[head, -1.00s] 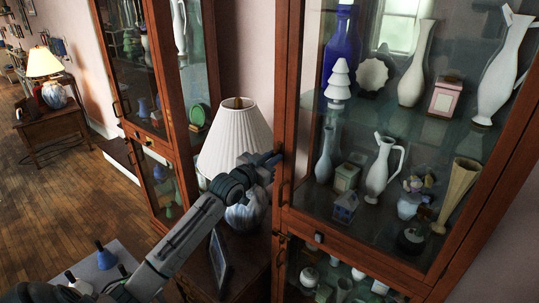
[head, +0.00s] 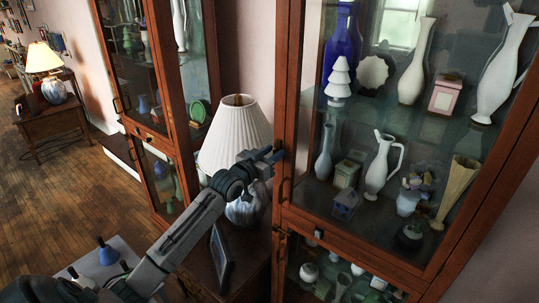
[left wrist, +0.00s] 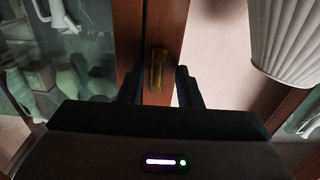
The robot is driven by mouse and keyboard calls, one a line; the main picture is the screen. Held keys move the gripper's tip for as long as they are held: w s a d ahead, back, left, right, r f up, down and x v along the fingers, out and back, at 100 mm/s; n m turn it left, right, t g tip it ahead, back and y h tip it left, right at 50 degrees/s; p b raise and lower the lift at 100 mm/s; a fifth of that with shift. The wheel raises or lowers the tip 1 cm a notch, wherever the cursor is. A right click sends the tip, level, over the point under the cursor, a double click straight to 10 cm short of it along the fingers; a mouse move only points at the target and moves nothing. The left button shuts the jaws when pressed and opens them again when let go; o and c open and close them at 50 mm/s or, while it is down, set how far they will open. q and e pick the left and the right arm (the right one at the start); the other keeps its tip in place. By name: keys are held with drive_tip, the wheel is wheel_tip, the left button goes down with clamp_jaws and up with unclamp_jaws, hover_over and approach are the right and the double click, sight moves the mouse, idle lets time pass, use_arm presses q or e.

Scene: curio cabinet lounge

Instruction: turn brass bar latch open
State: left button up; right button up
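The brass bar latch (left wrist: 157,70) stands upright on the reddish-brown wooden cabinet frame (left wrist: 165,22) in the left wrist view. My left gripper (left wrist: 158,76) is open, with one dark finger on each side of the bar and visible gaps between. I cannot tell whether the fingertips reach past the bar's front. In the head view my left gripper (head: 272,155) is at the left edge of the tall glass-fronted cabinet (head: 291,70); it hides the latch there. My right gripper is not in view.
A white pleated lamp (head: 233,135) stands close behind my left arm, with a dark picture frame (head: 220,250) below it. Vases and figurines fill the cabinet behind glass. A second cabinet (head: 165,60) stands farther left. Open wooden floor (head: 60,200) lies at left.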

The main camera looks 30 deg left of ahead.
use_arm(q)
drive_tip(key=shift+f, duration=0.2)
drive_tip(key=s+a+b, duration=0.1)
drive_tip(key=s+b, duration=0.1)
drive_tip(key=s, duration=0.9)
drive_tip(key=shift+a+b, duration=0.15)
drive_tip(key=shift+b, duration=0.15)
idle(0.3)
